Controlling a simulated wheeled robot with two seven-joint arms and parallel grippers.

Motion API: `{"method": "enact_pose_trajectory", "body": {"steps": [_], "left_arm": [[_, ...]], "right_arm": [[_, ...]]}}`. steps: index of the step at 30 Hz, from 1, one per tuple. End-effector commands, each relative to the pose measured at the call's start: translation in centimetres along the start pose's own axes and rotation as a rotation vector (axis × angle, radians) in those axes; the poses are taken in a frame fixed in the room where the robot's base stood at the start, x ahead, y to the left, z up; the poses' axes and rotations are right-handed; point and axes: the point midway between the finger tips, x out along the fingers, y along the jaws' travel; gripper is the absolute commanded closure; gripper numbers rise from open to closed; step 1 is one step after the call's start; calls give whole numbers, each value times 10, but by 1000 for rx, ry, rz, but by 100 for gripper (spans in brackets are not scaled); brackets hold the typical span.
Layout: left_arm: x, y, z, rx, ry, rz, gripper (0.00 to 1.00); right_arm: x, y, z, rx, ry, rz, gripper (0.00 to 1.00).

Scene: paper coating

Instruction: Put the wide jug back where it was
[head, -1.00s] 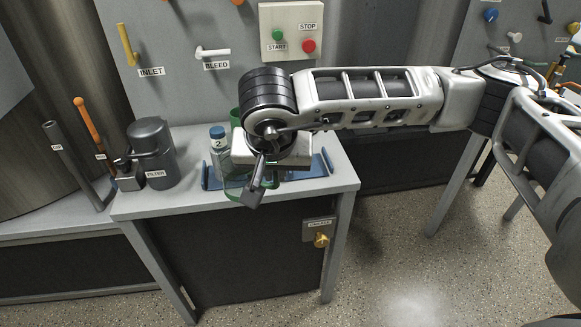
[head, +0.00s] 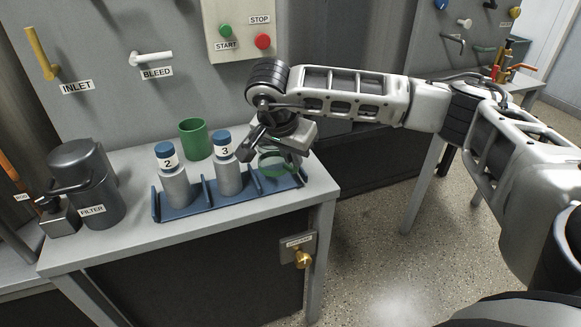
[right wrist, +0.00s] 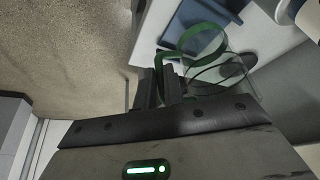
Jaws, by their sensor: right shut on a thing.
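A clear jug with a green rim (head: 278,166) is at the right end of the blue rack in the head view, partly hidden by my right gripper (head: 262,140). In the right wrist view the jug's green rim (right wrist: 218,50) and clear wall show just beyond the fingers. My right gripper (right wrist: 160,72) is shut on the jug's green handle. I cannot tell whether the jug touches the rack or hangs just above it. My left gripper is not in view.
The blue rack (head: 205,186) holds bottle 2 (head: 175,188) and bottle 3 (head: 228,178). A green cup (head: 195,140) stands behind them. A dark filter canister (head: 88,185) stands at the left. START and STOP buttons are on the wall panel (head: 243,40).

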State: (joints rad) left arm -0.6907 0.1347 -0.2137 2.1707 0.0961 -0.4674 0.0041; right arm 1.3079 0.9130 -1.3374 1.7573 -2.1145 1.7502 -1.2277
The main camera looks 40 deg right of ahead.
Motion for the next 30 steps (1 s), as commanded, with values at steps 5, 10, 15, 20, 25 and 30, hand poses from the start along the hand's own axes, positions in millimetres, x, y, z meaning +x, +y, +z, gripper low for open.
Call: {"method": "enact_pose_trajectory", "body": {"steps": [5,10,15,20,25,30], "left_arm": [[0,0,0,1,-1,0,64],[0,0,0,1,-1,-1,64],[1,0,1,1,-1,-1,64],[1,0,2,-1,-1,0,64],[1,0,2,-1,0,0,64],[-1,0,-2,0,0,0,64]], "right_arm": [[23,1,10,-1,0,3,100],[30,0,13,-1,1,-1,100],[31,0,14,-1,1,-1,100],[32,1,14,-2,0,0,68],[32,1,14,-2,0,0,68],[28,1,13,-2,0,0,68]]}}
